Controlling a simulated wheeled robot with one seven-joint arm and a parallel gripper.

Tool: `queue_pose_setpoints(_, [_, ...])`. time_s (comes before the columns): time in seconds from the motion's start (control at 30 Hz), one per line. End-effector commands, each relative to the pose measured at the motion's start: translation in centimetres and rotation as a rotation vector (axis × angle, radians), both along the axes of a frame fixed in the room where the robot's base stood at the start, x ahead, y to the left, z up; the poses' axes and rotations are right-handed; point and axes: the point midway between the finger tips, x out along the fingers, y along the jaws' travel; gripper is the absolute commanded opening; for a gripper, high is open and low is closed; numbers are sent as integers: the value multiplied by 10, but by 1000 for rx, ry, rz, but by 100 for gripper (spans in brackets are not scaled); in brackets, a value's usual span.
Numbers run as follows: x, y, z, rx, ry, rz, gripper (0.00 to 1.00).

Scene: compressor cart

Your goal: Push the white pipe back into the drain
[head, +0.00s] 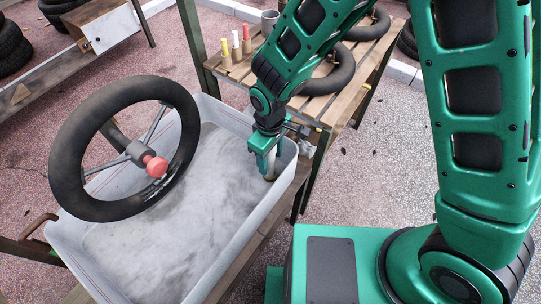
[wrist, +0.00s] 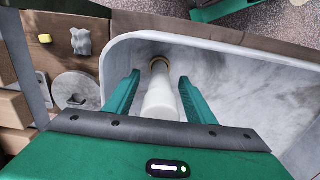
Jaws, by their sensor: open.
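The white pipe (wrist: 162,100) is between the two fingers of my gripper (wrist: 152,92) in the wrist view, with gaps on both sides. Its far end meets a brass-coloured ring (wrist: 160,62), apparently the drain, near the end wall of the grey basin (wrist: 225,50). I cannot tell how deep the pipe sits in it. In the head view my gripper (head: 267,150) is open, pointing down into the right end of the basin (head: 165,262).
A black steering wheel with a red centre (head: 156,166) stands over the basin's left part. A wooden bench (head: 335,106) behind holds coloured-capped tubes (head: 236,44) and black rings (head: 330,72). Basin walls stand close around my gripper; the basin floor's middle is clear.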

Motion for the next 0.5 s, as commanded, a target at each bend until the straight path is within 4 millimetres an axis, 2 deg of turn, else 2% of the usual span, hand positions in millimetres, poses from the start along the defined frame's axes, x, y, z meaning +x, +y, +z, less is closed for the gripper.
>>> queue_pose_setpoints(0.23, [1,1,15,2,-2,-1,50])
queue_pose_setpoints(0.5, [2,1,62,3,-3,-1,50])
